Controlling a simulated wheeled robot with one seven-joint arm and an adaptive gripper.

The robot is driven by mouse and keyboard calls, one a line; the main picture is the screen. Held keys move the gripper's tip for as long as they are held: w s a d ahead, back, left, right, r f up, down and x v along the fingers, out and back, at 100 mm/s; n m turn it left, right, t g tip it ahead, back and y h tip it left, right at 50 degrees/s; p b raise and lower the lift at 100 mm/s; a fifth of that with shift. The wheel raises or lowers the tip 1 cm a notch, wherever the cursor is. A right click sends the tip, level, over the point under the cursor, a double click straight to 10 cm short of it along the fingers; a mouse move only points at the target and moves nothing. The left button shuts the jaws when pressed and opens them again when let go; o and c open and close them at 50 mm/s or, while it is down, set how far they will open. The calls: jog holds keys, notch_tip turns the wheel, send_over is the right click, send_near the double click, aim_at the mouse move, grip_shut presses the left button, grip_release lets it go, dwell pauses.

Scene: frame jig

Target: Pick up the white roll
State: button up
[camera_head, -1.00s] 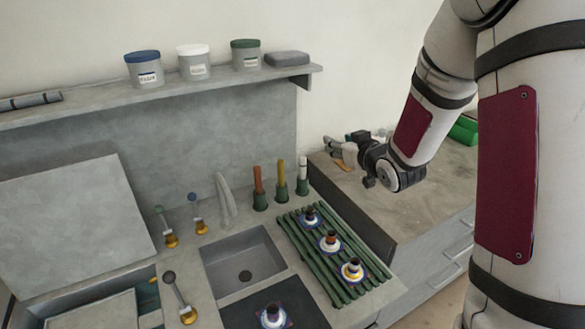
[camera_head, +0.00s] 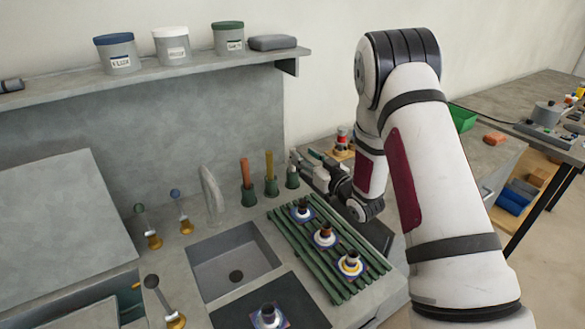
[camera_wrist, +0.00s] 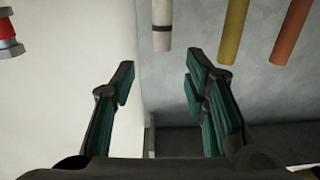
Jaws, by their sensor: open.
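The white roll (camera_wrist: 162,24) shows at the top of the wrist view, with a dark band near its free end. It lies beyond the fingertips, in line with the space between them, and I see no contact. My gripper (camera_wrist: 160,77) is open and empty. In the head view my gripper (camera_head: 299,165) is beside the rightmost green holder (camera_head: 292,181), and its fingers hide most of the white roll there. A yellow roll (camera_wrist: 234,30) and an orange roll (camera_wrist: 291,31) stand beside the white one.
A green slatted rack (camera_head: 335,257) with ringed pieces lies in front of the holders. A sink (camera_head: 232,258) is to its left. A shelf (camera_head: 150,78) with jars runs above. A red-and-white piece (camera_head: 342,139) stands on the counter behind my gripper.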

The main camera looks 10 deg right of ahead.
aim_at(292, 148)
jog(key=shift+f+x, duration=0.2)
jog(key=shift+x, duration=1.55)
jog(key=shift+f+x, duration=0.25)
jog(key=shift+x, duration=1.55)
jog(key=shift+a, duration=0.1)
grip_shut()
